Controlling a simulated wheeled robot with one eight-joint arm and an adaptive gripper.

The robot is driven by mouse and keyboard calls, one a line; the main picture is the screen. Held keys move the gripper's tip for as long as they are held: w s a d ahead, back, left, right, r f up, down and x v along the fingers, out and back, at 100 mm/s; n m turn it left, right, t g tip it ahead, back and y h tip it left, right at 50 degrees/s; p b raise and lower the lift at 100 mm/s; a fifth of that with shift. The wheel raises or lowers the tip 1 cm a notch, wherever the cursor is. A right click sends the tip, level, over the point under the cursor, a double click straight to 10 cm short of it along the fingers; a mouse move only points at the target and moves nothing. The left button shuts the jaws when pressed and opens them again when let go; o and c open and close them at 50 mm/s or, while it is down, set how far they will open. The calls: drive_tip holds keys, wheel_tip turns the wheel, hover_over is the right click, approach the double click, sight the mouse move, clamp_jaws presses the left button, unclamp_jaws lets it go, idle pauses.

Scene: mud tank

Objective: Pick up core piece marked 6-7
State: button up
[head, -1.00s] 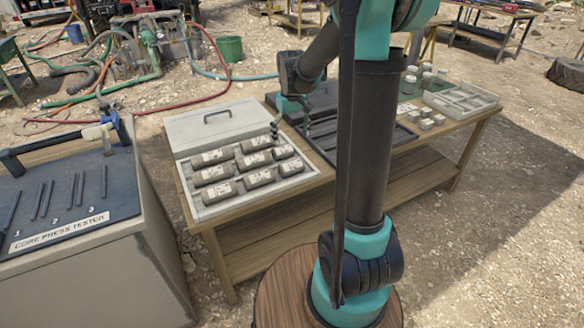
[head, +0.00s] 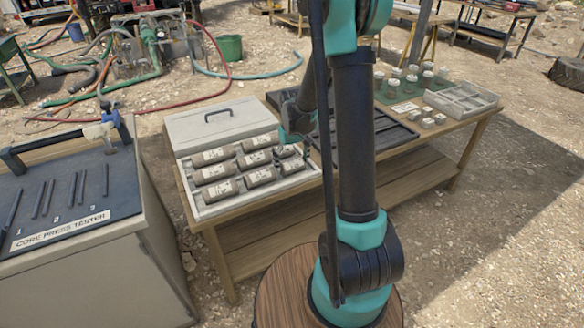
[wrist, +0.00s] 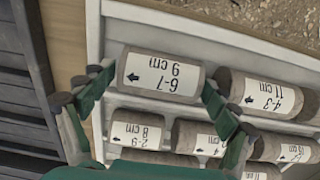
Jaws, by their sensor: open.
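The core piece marked 6-7 (wrist: 160,78) is a grey-brown cylinder with a white "6-7 (9 cm)" label, upside down in the wrist view. It lies at the front right of the light grey core box (head: 243,202); in the head view it appears to be the front-right core (head: 292,166). My gripper (wrist: 158,84) is open, with one green finger near each end of the 6-7 piece. The fingers look empty, and I cannot tell whether they touch it.
Core 4-3 (wrist: 266,94) lies beside the piece, and core 2-9 (wrist: 138,134) lies in the neighbouring row. A black tray (head: 362,135) is right of the box. The core press tester (head: 70,195) stands left. Several jars and small samples are at the table's far right.

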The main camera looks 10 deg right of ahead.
drive_tip(key=c, duration=1.4)
drive_tip(key=shift+r, duration=0.1)
